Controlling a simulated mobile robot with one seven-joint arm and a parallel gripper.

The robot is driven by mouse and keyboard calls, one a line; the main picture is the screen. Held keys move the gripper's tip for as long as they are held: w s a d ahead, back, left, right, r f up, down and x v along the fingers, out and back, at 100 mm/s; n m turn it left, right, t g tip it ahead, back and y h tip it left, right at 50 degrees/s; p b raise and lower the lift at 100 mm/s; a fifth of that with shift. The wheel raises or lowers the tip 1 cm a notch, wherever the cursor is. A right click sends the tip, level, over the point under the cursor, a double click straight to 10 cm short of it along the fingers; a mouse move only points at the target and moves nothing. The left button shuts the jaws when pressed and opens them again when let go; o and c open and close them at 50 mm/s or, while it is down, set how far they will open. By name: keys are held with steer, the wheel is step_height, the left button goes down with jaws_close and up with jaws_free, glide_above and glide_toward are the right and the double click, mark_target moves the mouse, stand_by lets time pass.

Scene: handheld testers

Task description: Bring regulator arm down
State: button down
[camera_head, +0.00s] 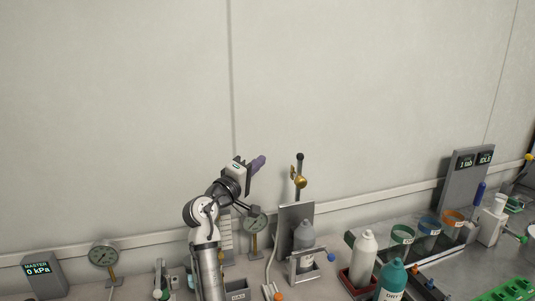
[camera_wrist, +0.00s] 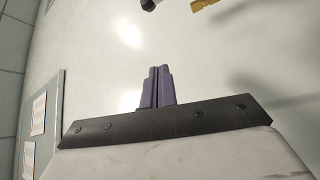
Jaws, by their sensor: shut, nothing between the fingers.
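What looks like the regulator arm (camera_head: 299,162) is an upright rod with a black knob on top, above a grey plate stand in the head view. A brass ball fitting (camera_head: 301,182) sits beside its lower part. In the wrist view a black knob (camera_wrist: 148,4) and a brass piece (camera_wrist: 203,4) show cut off at the top edge. My gripper (camera_head: 259,161) has purple fingers and is left of the rod, near the height of its knob, apart from it. In the wrist view the fingertips (camera_wrist: 160,70) are together with nothing between them.
Gauges (camera_head: 103,253) stand to the left. A white bottle (camera_head: 364,257), a teal bottle (camera_head: 391,281) and several coloured cups are to the right. The wall behind is bare.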

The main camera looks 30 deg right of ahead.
mark_target(300, 179)
steer(key=x, duration=0.3)
steer(key=p+x, duration=0.1)
steer(key=x, duration=0.3)
steer(key=s+x, duration=0.1)
steer(key=x, duration=0.2)
steer(key=shift+w+d, duration=0.15)
steer(key=shift+d, duration=0.2)
steer(key=shift+s+d+f, duration=0.1)
steer(key=shift+s+f, duration=0.25)
steer(key=shift+s, duration=0.55)
steer(key=shift+s+f, duration=0.35)
steer(key=shift+s, duration=0.55)
steer(key=shift+f, duration=0.2)
